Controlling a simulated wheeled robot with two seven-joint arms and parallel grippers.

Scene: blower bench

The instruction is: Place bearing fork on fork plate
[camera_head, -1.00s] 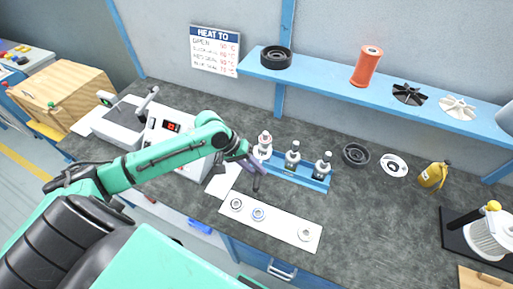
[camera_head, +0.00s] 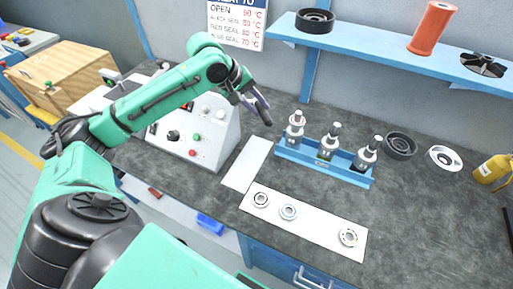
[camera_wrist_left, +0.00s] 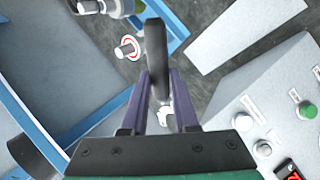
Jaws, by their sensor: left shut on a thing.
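The bearing fork is a dark, rounded bar in the left wrist view (camera_wrist_left: 156,55). My left gripper (camera_wrist_left: 160,95) has its two purple fingers shut on it. In the head view, my left gripper (camera_head: 252,102) holds it raised above the bench, left of the bottle rack. An empty white plate (camera_head: 247,165), which looks like the fork plate, lies flat on the bench below and apart from the gripper. It also shows in the left wrist view (camera_wrist_left: 245,30). My right gripper is not in view.
A longer white plate (camera_head: 320,226) bears three bearings. A control box (camera_head: 205,135) stands left of the empty plate. A blue shelf (camera_head: 390,55) overhangs the back. A dark ring (camera_head: 400,145) lies right of the rack.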

